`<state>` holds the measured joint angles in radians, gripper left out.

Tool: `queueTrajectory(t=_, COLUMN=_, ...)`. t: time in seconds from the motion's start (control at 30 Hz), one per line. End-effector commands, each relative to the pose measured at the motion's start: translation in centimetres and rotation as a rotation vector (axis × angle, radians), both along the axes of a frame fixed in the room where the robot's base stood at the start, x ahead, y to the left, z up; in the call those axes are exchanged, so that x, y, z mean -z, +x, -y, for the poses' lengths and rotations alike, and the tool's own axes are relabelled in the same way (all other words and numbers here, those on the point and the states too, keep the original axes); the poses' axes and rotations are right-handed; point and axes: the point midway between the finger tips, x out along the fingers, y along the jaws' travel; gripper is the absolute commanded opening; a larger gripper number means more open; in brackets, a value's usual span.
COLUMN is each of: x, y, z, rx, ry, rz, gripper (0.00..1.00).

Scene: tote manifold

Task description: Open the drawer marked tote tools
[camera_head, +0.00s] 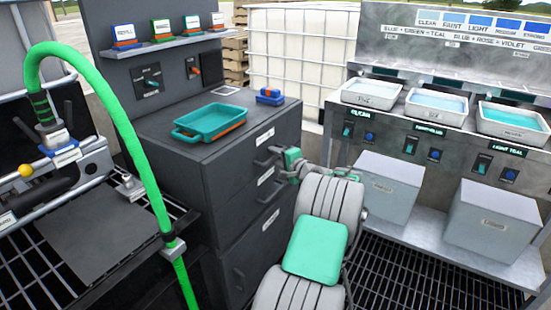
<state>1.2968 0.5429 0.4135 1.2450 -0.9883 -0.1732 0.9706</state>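A dark grey cabinet (190,150) stands in the middle, its front facing right. Its front has a top drawer (245,150), a second drawer (243,192) and a lower front (240,245), each with a white label too small to read. I cannot tell which one is marked tote tools. All fronts look closed. My gripper (284,166), with green parts, is at the cabinet's front beside the upper drawer handles. Its fingertips are small and partly hidden, so I cannot tell whether they are open, shut or touching a handle.
A teal tray (210,121) and a small blue block (270,96) lie on the cabinet top. A green hose (130,130) arches at the left. At the right, a bench (465,145) holds several basins above two grey bins (390,188) (490,220).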

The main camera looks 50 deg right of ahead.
Motion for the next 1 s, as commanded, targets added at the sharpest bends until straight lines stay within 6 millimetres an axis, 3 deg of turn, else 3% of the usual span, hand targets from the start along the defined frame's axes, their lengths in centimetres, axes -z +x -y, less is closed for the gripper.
queueTrajectory(t=0.07, x=-0.02, y=-0.09, z=0.05, rx=0.001, ry=0.0, rz=0.0, gripper=0.34)
queueTrajectory(t=0.5, x=-0.01, y=-0.11, z=0.03, rx=0.001, ry=0.0, rz=0.0, gripper=0.0)
queueTrajectory(t=1.0, x=0.01, y=-0.11, z=0.0, rx=0.0, ry=0.0, rz=0.0, gripper=0.0)
